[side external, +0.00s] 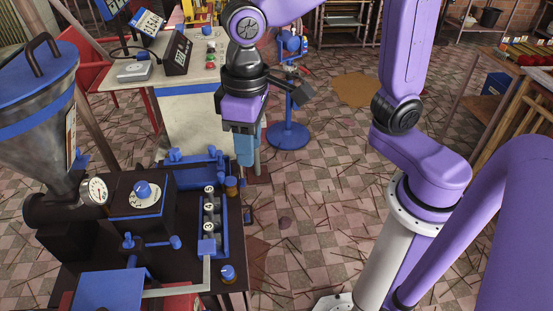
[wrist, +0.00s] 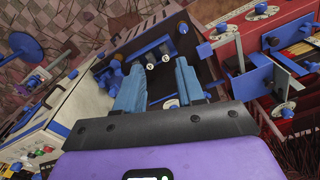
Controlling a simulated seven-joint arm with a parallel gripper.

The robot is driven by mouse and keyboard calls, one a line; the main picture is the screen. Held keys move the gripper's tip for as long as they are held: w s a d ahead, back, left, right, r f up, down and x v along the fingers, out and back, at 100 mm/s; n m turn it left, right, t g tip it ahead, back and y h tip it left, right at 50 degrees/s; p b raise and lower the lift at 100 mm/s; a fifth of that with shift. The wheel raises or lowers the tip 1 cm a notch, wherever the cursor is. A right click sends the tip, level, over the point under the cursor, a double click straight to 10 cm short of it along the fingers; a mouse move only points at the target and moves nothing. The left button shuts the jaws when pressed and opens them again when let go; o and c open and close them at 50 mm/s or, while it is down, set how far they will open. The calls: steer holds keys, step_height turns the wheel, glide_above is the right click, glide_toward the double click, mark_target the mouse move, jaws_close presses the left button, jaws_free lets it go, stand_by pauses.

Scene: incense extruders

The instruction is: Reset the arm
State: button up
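My gripper (side external: 245,160) hangs from my purple arm, fingers pointing down, above and beyond the far right corner of the dark extruder bench. In the wrist view my gripper (wrist: 158,75) shows two blue fingers spread apart with nothing between them, so it is open and empty. The extruder has a grey hopper (side external: 38,135) with a blue lid, a round gauge (side external: 95,191) and a knob dial (side external: 145,194). A row of numbered parts (side external: 209,210) lies along its right side. These numbered parts (wrist: 158,63) also show beyond the fingers in the wrist view.
A pale workbench (side external: 190,68) with control boxes stands behind my gripper. A blue round-based stand (side external: 288,135) is on the floor to its right. A wooden shelf (side external: 515,100) is at the far right. The tiled floor between is mostly open, with scattered thin sticks.

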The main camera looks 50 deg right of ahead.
steer(key=s+d+f+n, duration=0.4)
steer(key=s+d+n, duration=0.3)
steer(key=s+d, duration=0.5)
steer(key=shift+s+d, duration=0.4)
steer(key=shift+d, duration=0.85)
steer(key=shift+f, duration=0.1)
